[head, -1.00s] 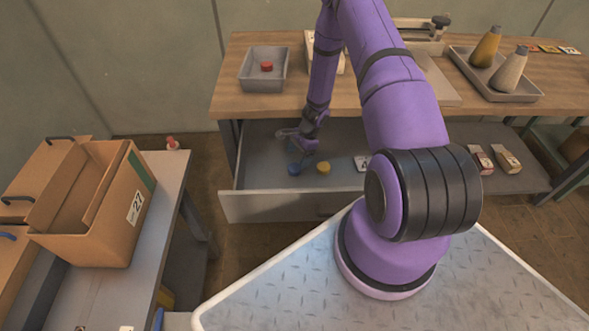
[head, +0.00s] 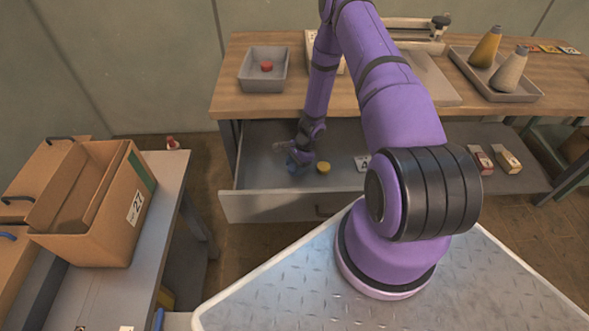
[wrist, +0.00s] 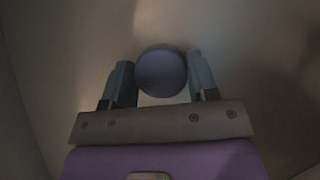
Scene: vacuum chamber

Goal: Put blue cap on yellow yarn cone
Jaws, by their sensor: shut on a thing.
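The blue cap (wrist: 161,71) sits between the two fingers of my gripper (wrist: 162,82) in the wrist view, with a finger against each side. In the head view my gripper (head: 298,160) is down inside the open drawer (head: 262,207), and the blue cap (head: 296,169) is partly hidden by it. The yellow yarn cone (head: 486,47) stands in a grey tray (head: 513,97) at the right of the wooden table, beside a beige cone (head: 510,70). Both cones have grey tops. A yellow cap (head: 323,167) lies in the drawer right of my gripper.
A red cap (head: 266,66) lies in a grey bin (head: 263,84) on the table's left. A cardboard box (head: 100,215) stands on the left bench.

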